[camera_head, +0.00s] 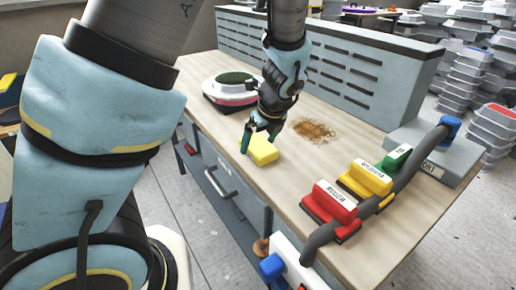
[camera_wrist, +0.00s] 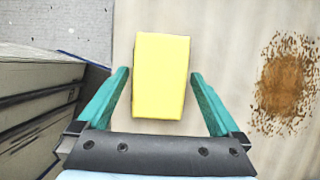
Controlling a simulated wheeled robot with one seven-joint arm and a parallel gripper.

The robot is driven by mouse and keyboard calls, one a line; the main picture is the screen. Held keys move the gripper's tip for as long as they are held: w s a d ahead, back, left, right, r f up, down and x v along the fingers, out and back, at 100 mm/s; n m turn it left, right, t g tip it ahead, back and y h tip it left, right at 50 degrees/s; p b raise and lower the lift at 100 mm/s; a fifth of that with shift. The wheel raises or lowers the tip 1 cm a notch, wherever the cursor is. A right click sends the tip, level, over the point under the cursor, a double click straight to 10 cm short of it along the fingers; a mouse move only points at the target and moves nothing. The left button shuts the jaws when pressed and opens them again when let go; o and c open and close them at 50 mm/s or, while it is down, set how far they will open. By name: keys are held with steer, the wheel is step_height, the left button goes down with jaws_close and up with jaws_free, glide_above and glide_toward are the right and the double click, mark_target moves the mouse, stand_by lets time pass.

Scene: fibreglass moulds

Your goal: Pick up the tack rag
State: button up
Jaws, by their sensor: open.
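The tack rag appears to be the yellow block-shaped thing (camera_head: 263,150) lying on the wooden bench top near its front left edge. In the wrist view the yellow tack rag (camera_wrist: 161,76) sits between and ahead of two teal fingers. My gripper (camera_head: 250,137) is right over it, pointing down, with its fingers apart on either side. In the wrist view my gripper (camera_wrist: 160,92) shows a gap between each finger and the rag. I cannot tell how far the fingertips are above the bench.
A brown stain of crumbs (camera_head: 314,130) lies right of the rag. A round white and green mould (camera_head: 230,88) stands behind. Red (camera_head: 330,203), yellow (camera_head: 366,178) and green (camera_head: 394,160) labelled blocks sit at the right beside a grey hose (camera_head: 412,166). A slotted grey panel (camera_head: 340,75) bounds the back.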

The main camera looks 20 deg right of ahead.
steer(key=shift+f, duration=0.25)
stand_by(0.3)
steer(key=shift+c, duration=0.2)
steer(key=c, duration=1)
